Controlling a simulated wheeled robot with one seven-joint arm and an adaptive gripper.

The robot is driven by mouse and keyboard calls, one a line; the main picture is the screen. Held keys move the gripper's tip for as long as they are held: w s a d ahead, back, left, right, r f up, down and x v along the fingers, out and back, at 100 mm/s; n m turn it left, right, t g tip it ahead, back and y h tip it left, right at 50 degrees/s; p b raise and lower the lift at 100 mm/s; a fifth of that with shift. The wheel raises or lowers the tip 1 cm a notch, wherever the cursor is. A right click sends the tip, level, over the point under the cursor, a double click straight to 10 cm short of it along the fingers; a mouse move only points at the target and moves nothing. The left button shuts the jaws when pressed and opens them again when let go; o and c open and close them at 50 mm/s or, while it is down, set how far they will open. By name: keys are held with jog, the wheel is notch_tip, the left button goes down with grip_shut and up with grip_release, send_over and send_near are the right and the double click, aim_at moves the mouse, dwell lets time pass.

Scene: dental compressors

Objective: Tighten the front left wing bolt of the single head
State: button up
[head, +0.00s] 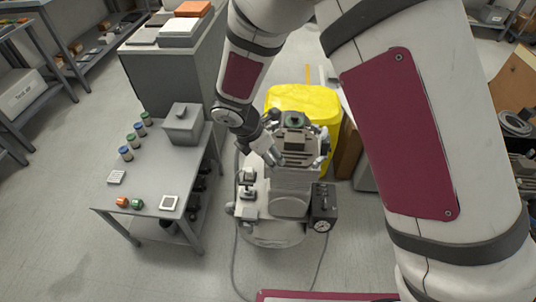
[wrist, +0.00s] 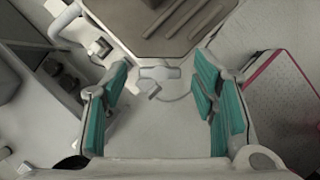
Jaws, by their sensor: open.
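The single head (head: 295,180) is a grey compressor unit with a dark ribbed top, standing on the floor in the middle of the head view. In the wrist view its brown slotted top (wrist: 165,20) fills the upper middle. A small pale wing bolt (wrist: 159,72) sits at the edge below that top, its wings lying roughly left to right. My gripper (head: 277,157) is at the near left side of the head. In the wrist view my gripper (wrist: 163,88) is open, its teal pads on either side of the wing bolt, with gaps on both sides. Contact is not visible.
A grey table (head: 150,175) with jars, a box and small parts stands to the left. A yellow bin (head: 305,100) stands close behind the compressor. A black gauge box (head: 323,205) is on its right side. Open floor lies in front, with a cable.

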jog(key=shift+f, duration=0.1)
jog(key=shift+c, duration=0.5)
jog(key=c, duration=1.1)
jog(key=shift+o, duration=0.2)
jog(key=shift+m, duration=0.3)
jog(key=m+g+h, duration=0.1)
jog(key=m, duration=0.2)
jog(key=shift+w, duration=0.2)
jog(key=m+g+b, duration=0.1)
jog(key=m+g, duration=0.1)
jog(key=m, duration=0.3)
jog(key=shift+w, duration=0.1)
jog(key=m+g, duration=0.1)
jog(key=m, duration=0.3)
jog(key=shift+w+m+g, duration=0.1)
jog(key=shift+m+g, duration=0.2)
jog(key=shift+g, duration=0.1)
jog(key=m, duration=0.2)
jog(key=m+g+y+b, duration=0.1)
jog(key=m, duration=0.1)
jog(key=shift+d+m+g, duration=0.1)
jog(key=shift+m+g, duration=0.2)
